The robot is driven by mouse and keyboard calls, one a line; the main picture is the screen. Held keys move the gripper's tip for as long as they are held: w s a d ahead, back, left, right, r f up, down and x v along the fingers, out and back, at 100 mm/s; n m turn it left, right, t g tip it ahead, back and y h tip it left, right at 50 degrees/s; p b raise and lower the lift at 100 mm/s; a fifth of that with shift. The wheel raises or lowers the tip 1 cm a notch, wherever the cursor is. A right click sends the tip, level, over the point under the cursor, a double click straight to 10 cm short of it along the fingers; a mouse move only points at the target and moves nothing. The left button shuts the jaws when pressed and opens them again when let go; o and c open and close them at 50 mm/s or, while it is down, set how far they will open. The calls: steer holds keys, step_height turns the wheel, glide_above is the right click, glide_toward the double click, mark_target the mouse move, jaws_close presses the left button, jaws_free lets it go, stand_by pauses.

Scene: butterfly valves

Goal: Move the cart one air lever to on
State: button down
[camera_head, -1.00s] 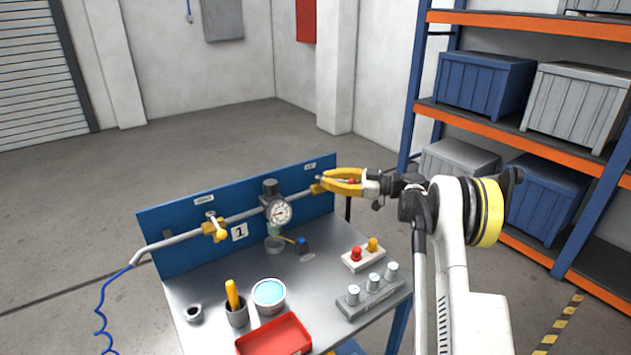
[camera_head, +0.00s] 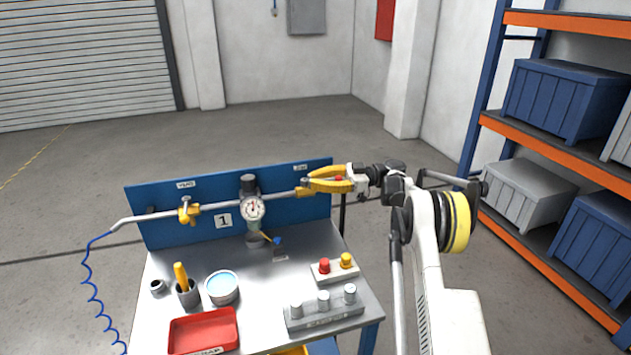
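Cart one is the steel-topped cart with a blue back panel (camera_head: 150,190) marked "1". A grey pipe runs along the panel. A yellow-handled valve (camera_head: 186,212) sits at its left under a small label, with its handle roughly across the pipe. A second brass-coloured valve (camera_head: 302,191) is at the right end, under another label, partly hidden by my gripper. The label words are too small to read surely. My gripper (camera_head: 308,187) has yellow fingers, with tips at this right valve and a gap farther back. I cannot tell whether it grips a lever; any lever there is hidden.
A pressure gauge (camera_head: 254,209) stands mid-pipe. The cart top holds a red tray (camera_head: 203,332), a cup with a yellow handle (camera_head: 187,293), a round tin (camera_head: 222,288), a red-and-yellow button box (camera_head: 335,271) and a grey block with knobs (camera_head: 324,314). Shelving (camera_head: 560,145) stands right.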

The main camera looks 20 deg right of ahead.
steer(key=shift+a, duration=0.1)
stand_by(0.4)
steer(key=c, duration=1.5)
jaws_free()
steer(key=shift+c, duration=0.2)
steer(key=v, duration=1.2)
